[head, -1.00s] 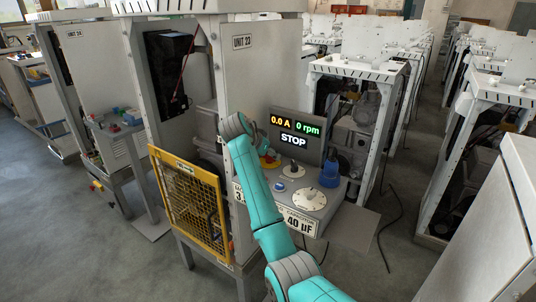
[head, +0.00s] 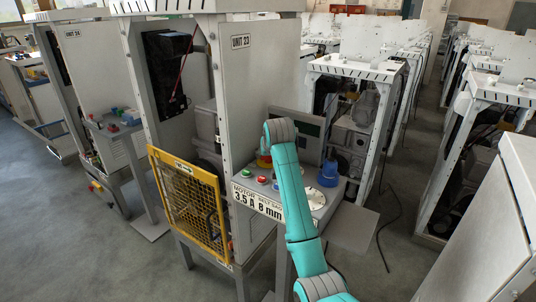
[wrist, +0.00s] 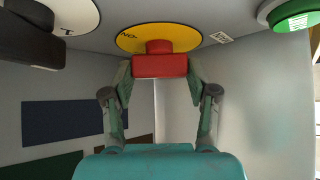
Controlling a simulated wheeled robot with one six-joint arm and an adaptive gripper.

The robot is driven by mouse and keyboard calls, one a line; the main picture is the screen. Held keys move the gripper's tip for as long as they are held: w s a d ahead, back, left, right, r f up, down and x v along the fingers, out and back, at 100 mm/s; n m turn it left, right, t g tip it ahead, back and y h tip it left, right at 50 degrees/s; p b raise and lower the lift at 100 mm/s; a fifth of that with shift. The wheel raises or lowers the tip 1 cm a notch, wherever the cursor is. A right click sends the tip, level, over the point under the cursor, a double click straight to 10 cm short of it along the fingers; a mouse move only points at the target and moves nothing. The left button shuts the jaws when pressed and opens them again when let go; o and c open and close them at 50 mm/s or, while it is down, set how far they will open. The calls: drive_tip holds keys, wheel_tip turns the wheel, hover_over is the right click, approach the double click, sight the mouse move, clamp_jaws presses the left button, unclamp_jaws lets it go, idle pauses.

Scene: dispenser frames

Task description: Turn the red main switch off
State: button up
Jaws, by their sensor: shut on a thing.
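The red main switch has a red handle (wrist: 160,65) on a round yellow plate (wrist: 190,36) in the wrist view. Part of the lettering on the plate shows at its left edge. My gripper (wrist: 160,76) has a finger at each end of the handle and is shut on it. The handle lies crosswise in the wrist view. In the head view only a bit of the yellow plate (head: 264,162) shows beside my arm. There my arm hides the gripper and most of the switch. The panel screen (head: 310,129) is dark, partly behind my arm.
The panel also carries a green button (head: 247,173), a red button (head: 262,180), a white dial (head: 326,200) and a blue part (head: 329,174). A yellow mesh guard (head: 189,206) stands in front at the left. Bare floor (head: 365,270) lies to the right.

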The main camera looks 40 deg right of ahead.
drive_tip(key=n+y, duration=0.1)
drive_tip(key=n, duration=0.1)
drive_tip(key=n+y, duration=0.2)
drive_tip(key=n+t+y, duration=0.1)
drive_tip(key=n, duration=0.1)
drive_tip(key=shift+d+y, duration=0.25)
drive_tip(key=shift+y, duration=0.05)
drive_tip(key=shift+n, duration=0.3)
drive_tip(key=o, duration=1.2)
drive_tip(key=shift+c, duration=0.2)
drive_tip(key=shift+s, duration=0.1)
drive_tip(key=v, duration=1.2)
drive_tip(key=shift+d, duration=0.1)
